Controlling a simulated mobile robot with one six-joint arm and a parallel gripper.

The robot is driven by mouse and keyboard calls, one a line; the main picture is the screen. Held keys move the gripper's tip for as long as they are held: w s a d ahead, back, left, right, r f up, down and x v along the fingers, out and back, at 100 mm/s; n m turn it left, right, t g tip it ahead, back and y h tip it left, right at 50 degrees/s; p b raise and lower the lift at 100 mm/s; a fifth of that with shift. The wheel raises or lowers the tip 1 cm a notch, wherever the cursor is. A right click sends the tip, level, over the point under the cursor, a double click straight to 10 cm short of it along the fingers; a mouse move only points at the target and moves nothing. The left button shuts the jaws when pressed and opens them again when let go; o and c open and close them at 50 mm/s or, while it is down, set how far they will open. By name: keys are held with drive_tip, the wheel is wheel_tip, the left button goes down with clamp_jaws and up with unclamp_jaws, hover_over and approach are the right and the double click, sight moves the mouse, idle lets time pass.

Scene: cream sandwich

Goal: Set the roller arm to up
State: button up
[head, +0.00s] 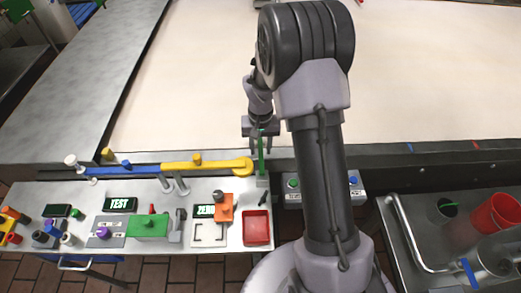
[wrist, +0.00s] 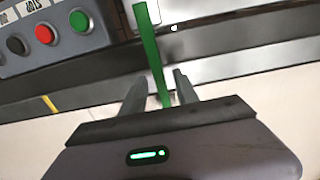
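A thin green bar (head: 262,156) stands upright from a small grey block (head: 262,181) at the belt's front edge; it may be the roller arm, but no label shows this. My gripper (head: 261,147) is at the bar's upper part. In the wrist view, the green bar (wrist: 154,55) runs between the two grey fingers of my gripper (wrist: 160,94). The fingers are apart, with gaps seeming to show beside the bar. The bar's end is partly hidden by my gripper body.
A yellow arm (head: 215,167) and a blue arm (head: 140,168) lie along the belt edge at left. A side table (head: 180,243) holds a red tray (head: 257,228) and several parts. A button box (wrist: 58,36) is close by. The cream belt (head: 200,70) is clear.

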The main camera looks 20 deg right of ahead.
drive_tip(key=shift+f, duration=0.25)
clamp_jaws()
idle(1.3)
